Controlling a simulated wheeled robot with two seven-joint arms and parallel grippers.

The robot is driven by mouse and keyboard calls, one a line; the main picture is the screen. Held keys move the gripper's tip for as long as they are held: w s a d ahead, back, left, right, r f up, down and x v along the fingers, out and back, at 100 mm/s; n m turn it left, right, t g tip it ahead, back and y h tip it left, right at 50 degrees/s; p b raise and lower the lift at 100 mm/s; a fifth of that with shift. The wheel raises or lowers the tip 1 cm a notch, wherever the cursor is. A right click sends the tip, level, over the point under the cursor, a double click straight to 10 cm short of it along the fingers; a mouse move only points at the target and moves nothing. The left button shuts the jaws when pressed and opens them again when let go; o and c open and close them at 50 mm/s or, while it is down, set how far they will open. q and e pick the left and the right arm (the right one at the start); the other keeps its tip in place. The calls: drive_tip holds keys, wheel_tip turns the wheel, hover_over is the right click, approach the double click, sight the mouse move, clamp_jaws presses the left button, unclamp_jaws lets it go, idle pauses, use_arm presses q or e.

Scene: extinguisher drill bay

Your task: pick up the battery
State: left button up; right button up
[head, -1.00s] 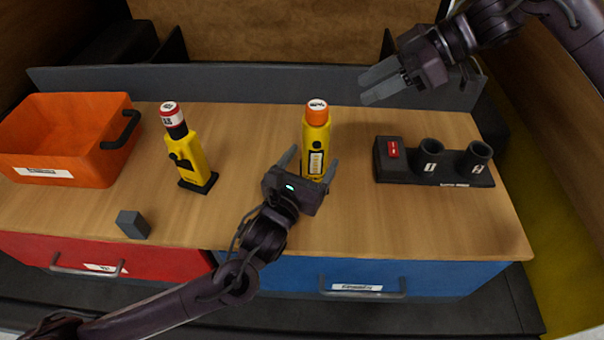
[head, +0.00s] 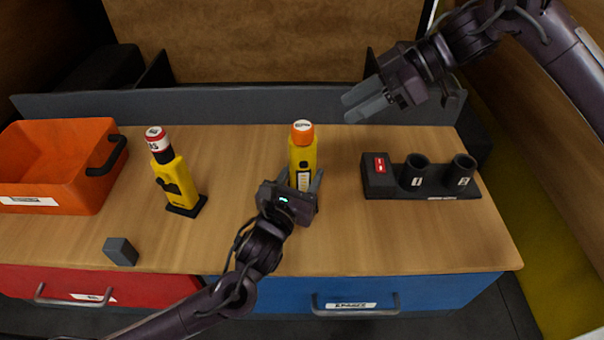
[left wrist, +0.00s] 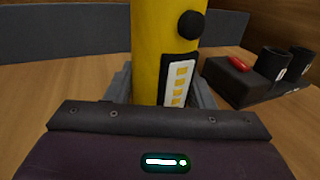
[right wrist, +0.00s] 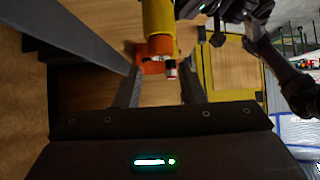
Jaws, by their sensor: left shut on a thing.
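A yellow cylinder with an orange cap (head: 303,153) stands upright mid-bench; its bar display (left wrist: 179,85) faces my left wrist. It is not clear whether this is the battery. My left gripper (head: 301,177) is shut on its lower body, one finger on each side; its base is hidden. Another yellow device (head: 177,187) with a black neck and a red-and-white top stands on a black foot to the left. My right gripper (head: 357,106) is open and empty above the back right; the orange cap (right wrist: 160,45) shows beyond its fingers in the right wrist view.
A black dock (head: 379,188) with a red switch and two sockets marked 1 and 2 stands right. An orange bin (head: 60,205) is at far left. A small grey block (head: 121,251) lies near the front edge. Red and blue drawers are below. A low grey wall backs the bench.

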drive_tip(key=o, duration=0.4)
drive_tip(key=shift+a, duration=0.15)
drive_tip(key=shift+c, duration=0.2)
drive_tip(key=shift+o, duration=1.1)
drive_tip(key=s+a+r+n+g+h, duration=0.1)
drive_tip(key=a+n, duration=0.4)
drive_tip(key=n, duration=0.2)
drive_tip(key=shift+s+a+r+n+h, duration=0.25)
drive_tip(key=shift+a+n+h, duration=0.1)
drive_tip(key=shift+n+h, duration=0.05)
drive_tip(key=n+t+h, duration=0.2)
drive_tip(key=n+h, duration=0.5)
drive_tip(key=n, duration=1.3)
approach(303, 126)
drive_tip(key=f, duration=0.2)
drive_tip(key=a+f, duration=0.1)
drive_tip(key=shift+w+a+f, duration=0.1)
drive_tip(key=shift+w+f, duration=0.1)
drive_tip(key=shift+w, duration=0.1)
drive_tip(key=shift+w+f, duration=0.15)
drive_tip(key=shift+f, duration=2.55)
